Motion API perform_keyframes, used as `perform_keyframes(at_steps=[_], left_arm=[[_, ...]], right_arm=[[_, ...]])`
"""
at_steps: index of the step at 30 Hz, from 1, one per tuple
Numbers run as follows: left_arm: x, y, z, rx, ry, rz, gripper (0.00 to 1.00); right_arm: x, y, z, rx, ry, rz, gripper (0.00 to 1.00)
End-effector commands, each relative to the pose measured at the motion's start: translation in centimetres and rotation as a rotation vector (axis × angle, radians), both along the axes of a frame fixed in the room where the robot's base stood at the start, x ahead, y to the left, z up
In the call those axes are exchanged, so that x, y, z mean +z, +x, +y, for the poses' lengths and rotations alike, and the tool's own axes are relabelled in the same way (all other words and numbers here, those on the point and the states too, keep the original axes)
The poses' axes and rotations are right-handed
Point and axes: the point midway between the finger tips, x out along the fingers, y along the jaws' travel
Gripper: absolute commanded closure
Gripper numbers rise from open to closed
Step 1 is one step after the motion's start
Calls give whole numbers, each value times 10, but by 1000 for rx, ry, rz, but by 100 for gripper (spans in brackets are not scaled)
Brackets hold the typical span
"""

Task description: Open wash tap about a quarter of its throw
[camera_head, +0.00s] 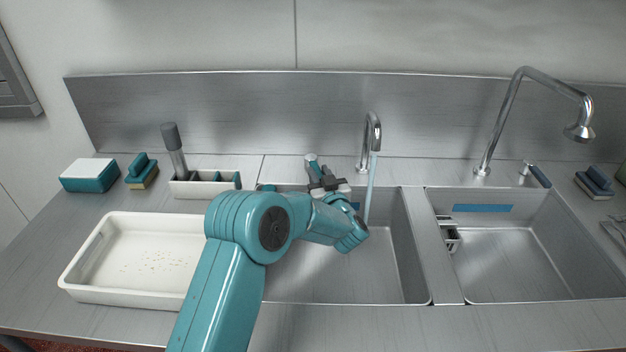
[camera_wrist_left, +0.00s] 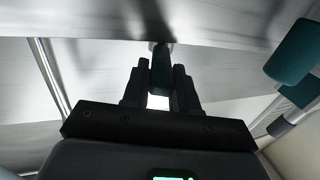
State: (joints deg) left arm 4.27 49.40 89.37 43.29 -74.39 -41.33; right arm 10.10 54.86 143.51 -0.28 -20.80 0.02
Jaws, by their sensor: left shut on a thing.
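The wash tap (camera_head: 373,128) is a chrome gooseneck behind the left sink basin. A thin stream of water (camera_head: 369,190) falls from its spout into that basin. Its small lever (camera_head: 312,162) stands left of the spout, mostly hidden by my gripper. My left gripper (camera_head: 318,174) reaches over the basin and is shut on the lever. In the left wrist view the dark teal lever (camera_wrist_left: 161,66) sits between the two fingers of my left gripper (camera_wrist_left: 161,82). My right gripper is in neither view.
A second, taller tap (camera_head: 510,105) with its own lever (camera_head: 537,175) stands at the right basin (camera_head: 530,270). A white tray (camera_head: 130,292), a caddy (camera_head: 185,188) and sponges (camera_head: 90,178) lie left. The steel backsplash (camera_head: 220,110) closes the back.

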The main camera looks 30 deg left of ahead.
Motion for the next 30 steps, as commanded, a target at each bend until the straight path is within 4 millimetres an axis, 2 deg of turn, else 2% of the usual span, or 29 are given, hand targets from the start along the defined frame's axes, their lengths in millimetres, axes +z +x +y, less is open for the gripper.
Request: perform_keyframes(at_steps=[5,13,14,15,25,30], left_arm=[[3,4,-3,59,2,-4,100],[4,4,-2,61,1,-5,100],[4,4,-2,61,1,-5,66],[4,4,-2,61,1,-5,53],[2,3,-4,58,0,-1,51],[1,-10,-23,54,0,0,51]], right_arm=[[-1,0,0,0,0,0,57],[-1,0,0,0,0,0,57],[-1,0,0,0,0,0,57],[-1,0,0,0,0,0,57],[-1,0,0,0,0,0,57],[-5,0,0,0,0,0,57]])
